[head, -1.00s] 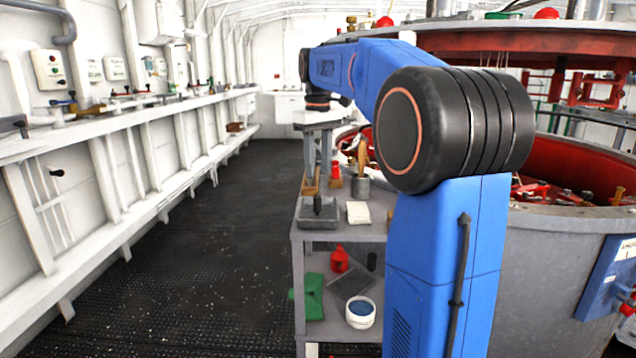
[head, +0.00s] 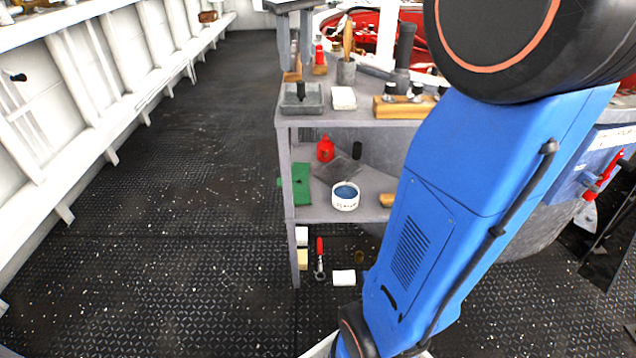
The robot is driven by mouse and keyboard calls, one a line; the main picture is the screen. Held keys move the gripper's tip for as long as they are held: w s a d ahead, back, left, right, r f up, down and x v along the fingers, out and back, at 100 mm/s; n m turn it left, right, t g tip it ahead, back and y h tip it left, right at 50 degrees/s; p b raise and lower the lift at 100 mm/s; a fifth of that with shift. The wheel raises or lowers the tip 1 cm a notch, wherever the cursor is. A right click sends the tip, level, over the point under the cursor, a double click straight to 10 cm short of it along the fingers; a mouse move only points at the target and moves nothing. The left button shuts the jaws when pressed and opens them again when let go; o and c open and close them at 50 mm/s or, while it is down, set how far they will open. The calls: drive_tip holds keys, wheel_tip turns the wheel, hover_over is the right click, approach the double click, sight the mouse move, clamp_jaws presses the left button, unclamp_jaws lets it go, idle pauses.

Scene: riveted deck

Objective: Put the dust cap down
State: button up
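My gripper (head: 295,70) is at the top of the head view, over the far left part of the grey bench. Its two grey fingers point down and stand apart, with a narrow gap between them. Their tips are small and overlap the things behind, so I cannot tell whether anything is between them. I cannot pick out a dust cap for sure. A grey tray (head: 312,106) with a dark upright piece (head: 300,91) stands at the bench's near left corner, below the fingers in the picture.
The bench top (head: 345,116) also carries a white block (head: 344,98), a grey cup (head: 346,72) and a wooden rack (head: 400,108). Open dark floor lies left.

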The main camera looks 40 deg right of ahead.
drive_tip(key=s+a+f+t, duration=0.1)
drive_tip(key=s+a+f, duration=0.4)
drive_tip(key=s+f, duration=0.6)
drive_tip(key=s+a+f+m+t, duration=0.1)
drive_tip(key=s+a+f, duration=0.4)
drive_tip(key=s+f, duration=0.7)
drive_tip(key=shift+s+a+f+m+t, duration=0.15)
drive_tip(key=shift+s+f+m+t, duration=0.15)
drive_tip(key=shift+t, duration=0.5)
drive_tip(key=shift+r, duration=0.1)
